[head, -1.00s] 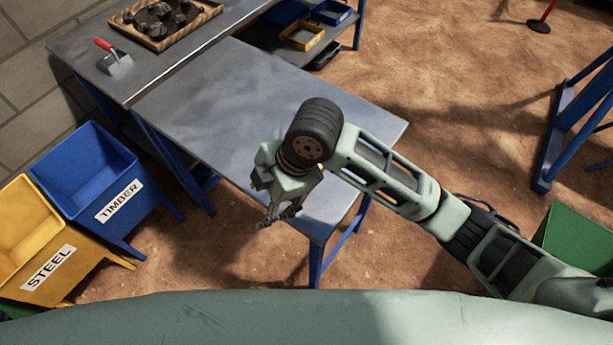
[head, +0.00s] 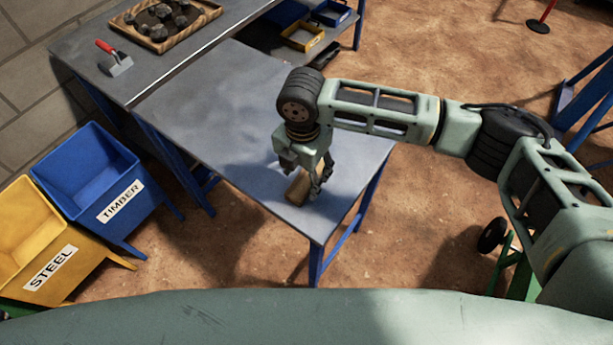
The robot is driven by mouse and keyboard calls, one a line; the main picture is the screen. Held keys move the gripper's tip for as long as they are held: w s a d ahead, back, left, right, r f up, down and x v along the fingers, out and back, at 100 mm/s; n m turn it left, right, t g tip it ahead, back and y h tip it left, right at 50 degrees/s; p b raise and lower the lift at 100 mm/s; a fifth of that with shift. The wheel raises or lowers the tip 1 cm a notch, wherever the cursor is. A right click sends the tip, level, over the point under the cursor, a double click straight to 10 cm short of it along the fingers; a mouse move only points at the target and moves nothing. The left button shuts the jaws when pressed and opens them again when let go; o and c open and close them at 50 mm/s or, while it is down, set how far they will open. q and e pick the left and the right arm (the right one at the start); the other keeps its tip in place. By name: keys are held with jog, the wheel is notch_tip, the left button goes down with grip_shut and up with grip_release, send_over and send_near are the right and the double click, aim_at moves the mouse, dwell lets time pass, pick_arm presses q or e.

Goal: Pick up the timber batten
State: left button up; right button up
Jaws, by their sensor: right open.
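The timber batten (head: 297,190) is a short brown wooden piece lying on the grey metal table (head: 225,115), near its front right corner. My right gripper (head: 306,187) is over the batten, pointing down, with its fingers at the batten's sides. It is open. My gripper hides the far part of the batten, and I cannot tell whether the fingers touch it. My left gripper is not in view.
A blue bin marked TIMBER (head: 120,205) and a yellow bin marked STEEL (head: 50,268) stand on the left. A trowel (head: 118,63) and a wooden tray of rocks (head: 140,40) lie on the back bench. Most of the table is clear.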

aim_at(306, 180)
jog(key=shift+f, duration=1.3)
jog(key=c, duration=1.3)
